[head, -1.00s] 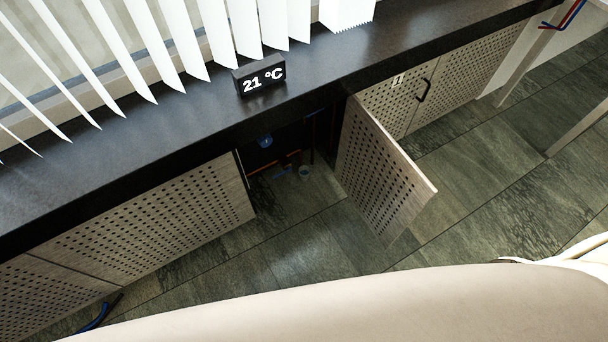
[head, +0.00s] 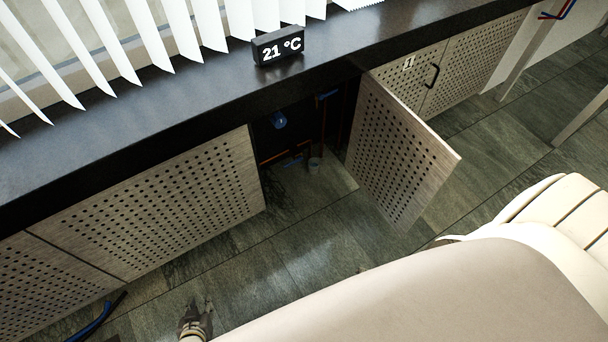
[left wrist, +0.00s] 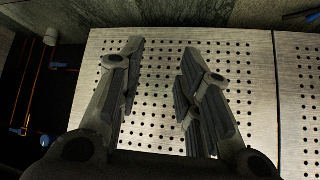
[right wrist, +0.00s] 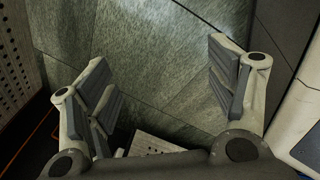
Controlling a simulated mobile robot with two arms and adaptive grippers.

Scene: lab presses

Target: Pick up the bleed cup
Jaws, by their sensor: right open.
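The bleed cup looks to be the small grey cup (head: 315,163) on the floor inside the open cabinet, beside the orange pipes. A small pale cup shape (left wrist: 51,37) also shows at the upper left of the left wrist view, by the dark cabinet opening. My left gripper (head: 196,318) is low over the floor at the bottom of the head view, apart from the cup. In the left wrist view its fingers (left wrist: 162,52) are spread and empty before a perforated panel. My right gripper (right wrist: 158,58) is open and empty above floor tiles; the cup is not recognisable there.
The perforated door (head: 398,155) stands open at the right of the cabinet opening. A closed perforated panel (head: 160,205) is at its left. The dark countertop (head: 190,105) overhangs it. A blue valve (head: 279,121) and pipes are inside. The floor (head: 310,250) in front is clear.

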